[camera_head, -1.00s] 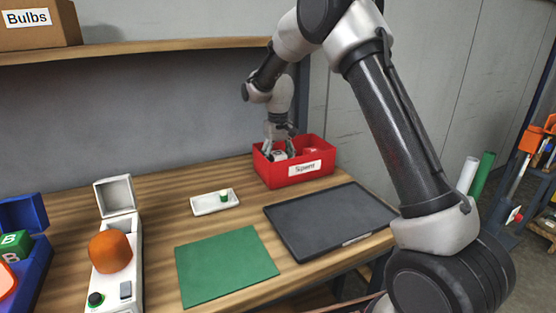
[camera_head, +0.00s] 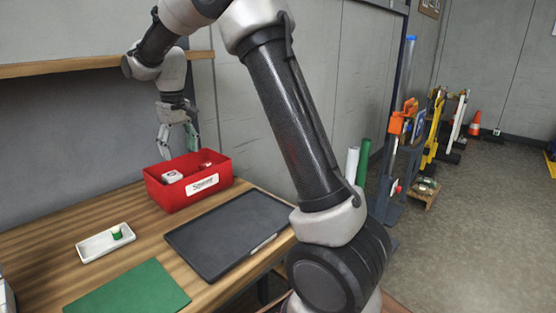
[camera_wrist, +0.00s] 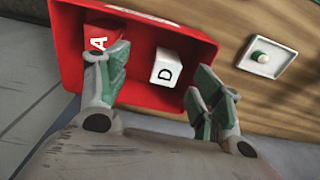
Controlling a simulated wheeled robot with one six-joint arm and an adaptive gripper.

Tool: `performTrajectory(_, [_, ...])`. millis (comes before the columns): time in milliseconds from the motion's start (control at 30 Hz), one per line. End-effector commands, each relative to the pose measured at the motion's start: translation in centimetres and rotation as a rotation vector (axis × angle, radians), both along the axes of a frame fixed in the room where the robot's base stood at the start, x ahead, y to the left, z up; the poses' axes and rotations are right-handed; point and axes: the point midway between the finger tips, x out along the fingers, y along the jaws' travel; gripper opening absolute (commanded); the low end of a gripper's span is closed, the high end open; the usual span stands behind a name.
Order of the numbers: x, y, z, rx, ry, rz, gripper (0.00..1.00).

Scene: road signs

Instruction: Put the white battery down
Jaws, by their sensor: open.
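The white battery (camera_head: 172,176), a white block marked D in the wrist view (camera_wrist: 165,70), rests inside the red Spares bin (camera_head: 206,186). A red block marked A (camera_wrist: 101,38) lies in the bin to its left in the wrist view. My gripper (camera_head: 181,151) is above the bin, open and empty. In the wrist view its fingers (camera_wrist: 160,80) are spread on either side of the white battery and apart from it.
A small white tray (camera_head: 92,248) with a green piece, a dark flat tray (camera_head: 225,232) and a green mat (camera_head: 130,290) are on the wooden bench. A shelf (camera_head: 70,62) runs along the wall behind. Open floor lies at the right.

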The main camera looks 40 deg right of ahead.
Motion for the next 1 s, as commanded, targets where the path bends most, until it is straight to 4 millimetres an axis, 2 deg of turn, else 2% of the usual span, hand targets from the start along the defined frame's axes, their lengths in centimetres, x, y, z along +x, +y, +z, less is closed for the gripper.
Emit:
performTrajectory(33, [-2.2,-1.5,2.4,0.007,-0.029,-0.014,0.66])
performTrajectory(100, [-5.9,-3.6,5.0,0.013,-0.065,-0.033,0.66])
performTrajectory(167, [-9.2,-5.2,6.7,0.017,-0.093,-0.05,0.66])
performTrajectory(200, [-11.5,-6.2,7.6,0.02,-0.113,-0.061,0.66])
performTrajectory(267, [-15.0,-7.6,8.7,0.024,-0.143,-0.078,0.66])
performTrajectory(300, [-17.3,-8.5,9.1,0.026,-0.164,-0.089,0.66])
performTrajectory(400, [-23.2,-10.3,9.4,0.029,-0.213,-0.114,0.66])
performTrajectory(500, [-28.3,-11.6,8.7,0.03,-0.259,-0.139,0.66])
performTrajectory(600, [-32.1,-12.4,7.5,0.03,-0.294,-0.157,0.66])
performTrajectory(700, [-34.6,-12.8,6.3,0.028,-0.317,-0.168,0.66])
performTrajectory(800, [-35.8,-13.0,5.7,0.028,-0.33,-0.174,0.66])
performTrajectory(1000, [-36.1,-13.1,5.5,0.027,-0.332,-0.177,0.66])
